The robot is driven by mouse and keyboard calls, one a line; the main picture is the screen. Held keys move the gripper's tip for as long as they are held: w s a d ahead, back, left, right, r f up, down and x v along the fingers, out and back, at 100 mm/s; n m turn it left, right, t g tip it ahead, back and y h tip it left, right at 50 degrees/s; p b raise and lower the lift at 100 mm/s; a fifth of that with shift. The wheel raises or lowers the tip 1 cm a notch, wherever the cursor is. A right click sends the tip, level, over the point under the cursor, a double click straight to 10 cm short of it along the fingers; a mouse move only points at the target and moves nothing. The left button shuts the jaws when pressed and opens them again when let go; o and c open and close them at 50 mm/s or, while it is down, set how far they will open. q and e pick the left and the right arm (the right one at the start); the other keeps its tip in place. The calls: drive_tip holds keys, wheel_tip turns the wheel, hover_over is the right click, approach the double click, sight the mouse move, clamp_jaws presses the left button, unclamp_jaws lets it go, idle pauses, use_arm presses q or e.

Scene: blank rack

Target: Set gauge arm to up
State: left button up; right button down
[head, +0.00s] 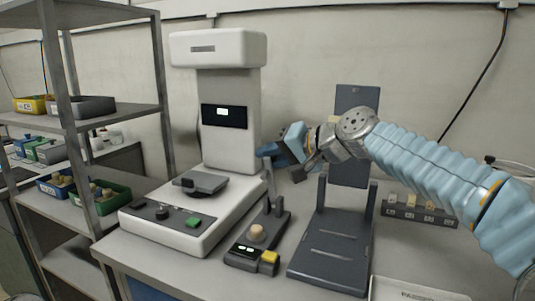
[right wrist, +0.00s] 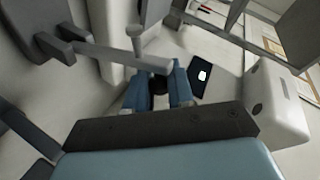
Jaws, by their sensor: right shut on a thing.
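The dark gauge (head: 262,245) stands on the bench beside the white machine, with a small display and a yellow button at its front. A round tan part (head: 256,232) sits on it. Its light grey gauge arm (head: 270,188) stands steeply upward from the rear of the base. My right gripper (head: 269,152) is at the arm's upper end. In the right wrist view the gauge arm (right wrist: 110,57) runs in from the left, with a small plunger, and its tip is between the blue fingers (right wrist: 160,88), shut on it. My left gripper is not in view.
The white machine (head: 232,125) stands close on the left. A dark fixture (head: 330,255) with uprights and a tall back panel stands right of the gauge. A small block rack (head: 418,213) is further right. A metal shelf (head: 75,140) with bins is at the far left.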

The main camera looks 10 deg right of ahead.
drive_tip(key=shift+w+d+r, duration=0.1)
drive_tip(key=shift+w+d, duration=0.3)
drive_tip(key=shift+w, duration=0.05)
drive_tip(key=c, duration=1)
unclamp_jaws()
drive_tip(key=v, duration=1.3)
drive_tip(key=shift+s+d+b, duration=0.25)
drive_tip(key=shift+s+b, duration=0.05)
